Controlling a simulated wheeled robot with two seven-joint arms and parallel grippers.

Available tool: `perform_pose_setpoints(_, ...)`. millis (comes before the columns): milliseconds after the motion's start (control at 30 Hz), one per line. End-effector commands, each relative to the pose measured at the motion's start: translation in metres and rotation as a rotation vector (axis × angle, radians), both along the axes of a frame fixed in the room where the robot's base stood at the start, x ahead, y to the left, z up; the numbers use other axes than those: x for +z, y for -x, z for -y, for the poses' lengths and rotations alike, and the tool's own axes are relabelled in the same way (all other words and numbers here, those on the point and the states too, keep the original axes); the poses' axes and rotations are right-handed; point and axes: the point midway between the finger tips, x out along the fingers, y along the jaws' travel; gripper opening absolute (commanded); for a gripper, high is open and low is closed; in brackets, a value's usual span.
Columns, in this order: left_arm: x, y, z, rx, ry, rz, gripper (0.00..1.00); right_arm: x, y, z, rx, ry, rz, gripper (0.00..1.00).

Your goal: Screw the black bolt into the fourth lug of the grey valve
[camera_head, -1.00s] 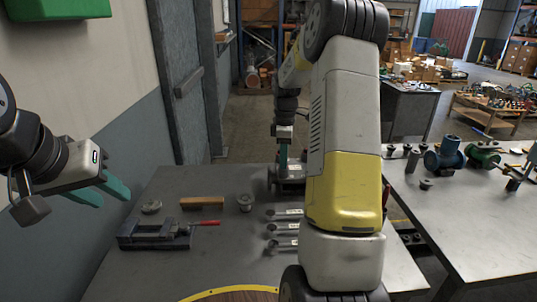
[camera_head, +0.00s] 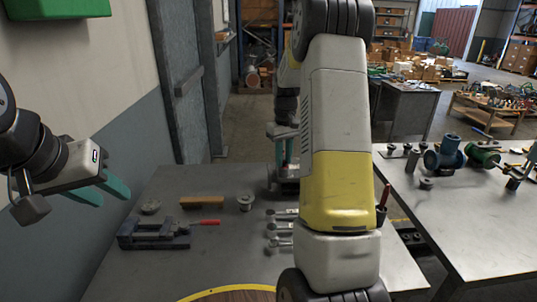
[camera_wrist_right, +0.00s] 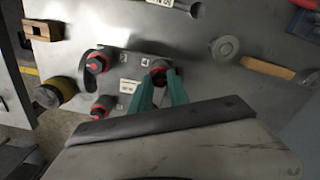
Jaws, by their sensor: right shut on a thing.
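The grey valve (camera_wrist_right: 125,70) lies in the right wrist view, with several dark, red-ringed round parts on it and small white labels. In the head view it is mostly hidden behind my right arm. My right gripper (camera_wrist_right: 160,82) has its teal fingers closed together at the upper right lug of the valve. It is shut on a dark part that looks like the black bolt (camera_wrist_right: 158,66); the fingers cover most of it, so how deep it sits cannot be told. My left gripper (camera_head: 108,192) is open and empty, left of the table.
The table (camera_head: 220,255) holds a dark vise-like tool (camera_head: 155,233) with a red handle, a wooden block (camera_head: 202,201), two round metal parts and several wrenches (camera_head: 280,229). A second table (camera_head: 465,240) at right carries a blue valve (camera_head: 445,155) and a green one (camera_head: 482,153).

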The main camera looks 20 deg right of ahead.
Motion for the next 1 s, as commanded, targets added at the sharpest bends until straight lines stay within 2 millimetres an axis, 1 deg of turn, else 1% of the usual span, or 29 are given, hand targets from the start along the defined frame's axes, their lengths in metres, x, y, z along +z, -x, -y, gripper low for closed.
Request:
perform_pose_setpoints(100, 0.0, 0.0, 0.0, 0.0, 0.0, 0.0, 0.36, 0.0001, -0.0004, -0.0004, -0.196, 0.001, 0.001, 0.0)
perform_pose_setpoints(400, 0.0, 0.0, 0.0, 0.0, 0.0, 0.0, 0.36, -0.0004, -0.0004, -0.0004, -0.712, 0.001, 0.001, 0.0)
perform_pose_setpoints(600, 0.0, 0.0, 0.0, 0.0, 0.0, 0.0, 0.36, -0.0005, -0.0006, -0.0007, -1.029, 0.0, 0.001, 0.0)
perform_pose_setpoints(733, 0.0, 0.0, 0.0, 0.0, 0.0, 0.0, 0.36, -0.0005, -0.0004, 0.0002, -1.128, 0.0, 0.001, 0.0)
perform_pose_setpoints(967, 0.0, 0.0, 0.0, 0.0, 0.0, 0.0, 0.36, -0.0005, -0.0004, 0.0003, -1.14, 0.0, 0.002, 0.0)
perform_pose_setpoints(1000, 0.0, 0.0, 0.0, 0.0, 0.0, 0.0, 0.36, -0.0005, -0.0004, 0.0002, -1.139, 0.0, 0.002, 0.27)
